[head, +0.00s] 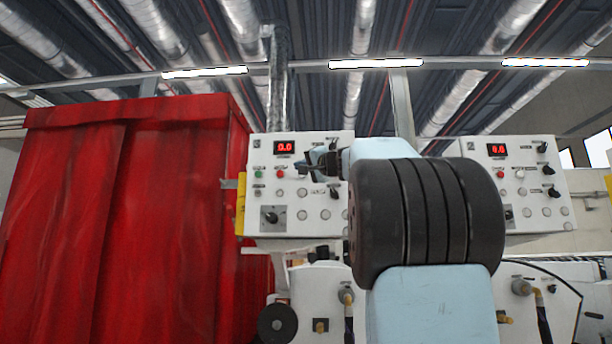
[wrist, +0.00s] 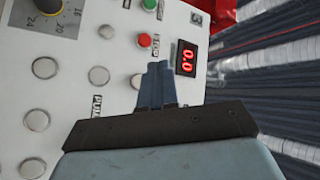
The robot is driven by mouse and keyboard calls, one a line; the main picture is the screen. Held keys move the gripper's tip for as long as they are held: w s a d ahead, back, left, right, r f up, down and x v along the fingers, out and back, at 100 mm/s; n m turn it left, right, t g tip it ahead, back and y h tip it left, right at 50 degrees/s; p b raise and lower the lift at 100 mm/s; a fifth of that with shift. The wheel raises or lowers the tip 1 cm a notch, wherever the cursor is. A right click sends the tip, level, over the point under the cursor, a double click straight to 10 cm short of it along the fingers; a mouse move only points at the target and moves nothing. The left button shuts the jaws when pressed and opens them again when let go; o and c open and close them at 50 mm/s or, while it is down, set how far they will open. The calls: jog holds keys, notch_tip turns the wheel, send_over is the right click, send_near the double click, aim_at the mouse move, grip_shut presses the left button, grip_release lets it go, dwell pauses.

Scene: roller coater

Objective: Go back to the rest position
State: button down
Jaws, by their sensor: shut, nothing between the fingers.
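My gripper (wrist: 155,84) is shut and empty in the wrist view, its two fingers together in front of the left control panel. It points near the red button (wrist: 145,40) and the red 0.0 display (wrist: 187,58); I cannot tell whether it touches the panel. My arm reaches forward from the lower right and hides the right part of this panel.
A red curtain (head: 110,220) fills the left side. A second control panel (head: 535,225) with a 0.0 display stands at the right. Below are hoses and a dark round knob (head: 277,323). Ducts and lights run overhead.

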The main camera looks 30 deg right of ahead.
dwell(0.4)
jog(key=s+a+f+n+g, duration=0.2)
jog(key=s+a+f+g, duration=0.2)
jog(key=a+f, duration=0.6)
jog(key=s+a+f+n+g, duration=0.25)
jog(key=s+a+f, duration=0.3)
jog(key=f, duration=0.95)
jog(key=s+a+f+n+g+h, duration=0.1)
jog(key=s+f+g, duration=0.1)
jog(key=s+f, duration=0.5)
jog(key=s+a+f+n+g+h, duration=0.1)
jog(key=s+f+n+g, duration=0.1)
jog(key=s+f, duration=0.6)
jog(key=s+a+f+n+g+h, duration=0.1)
jog(key=s+f+g, duration=0.3)
jog(key=f, duration=1.2)
jog(key=s+n, duration=0.1)
jog(key=s, duration=0.2)
jog(key=shift+s+a+h, duration=0.15)
jog(key=shift+a+h, duration=0.15)
